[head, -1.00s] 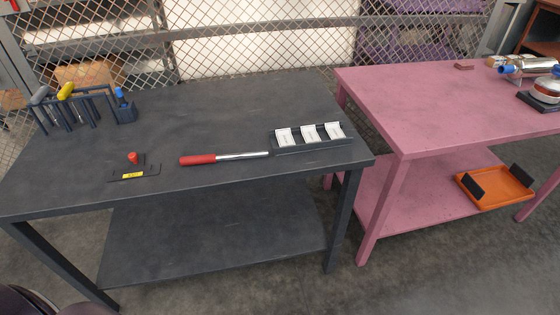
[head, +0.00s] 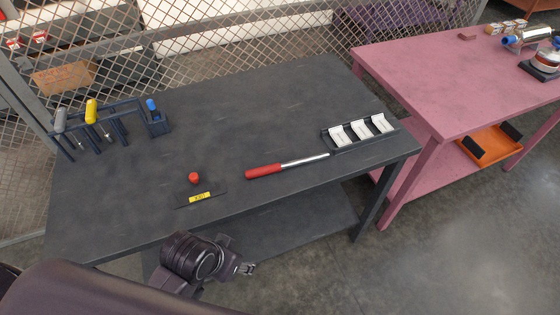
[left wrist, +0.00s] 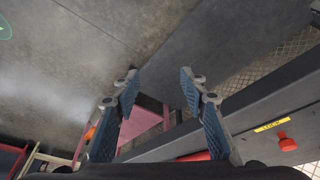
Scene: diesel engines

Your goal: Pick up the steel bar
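The steel bar (head: 290,164) has a red grip at its left end and a bright metal shaft. It lies flat near the front edge of the dark table (head: 235,120), its right tip close to a black holder. My left gripper (head: 240,268) is in front of the table's front edge, to the left of and apart from the bar. In the left wrist view its two blue-padded fingers (left wrist: 159,75) are spread, with nothing between them. A red patch low in that view may be the bar's grip; I cannot tell. My right gripper is not in view.
A red knob (head: 194,178) and a yellow label (head: 200,197) are left of the bar. The black holder (head: 343,148) carries white pieces. A tool rack (head: 105,118) stands at the back left. A pink table (head: 440,75) stands at right. The table's middle is clear.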

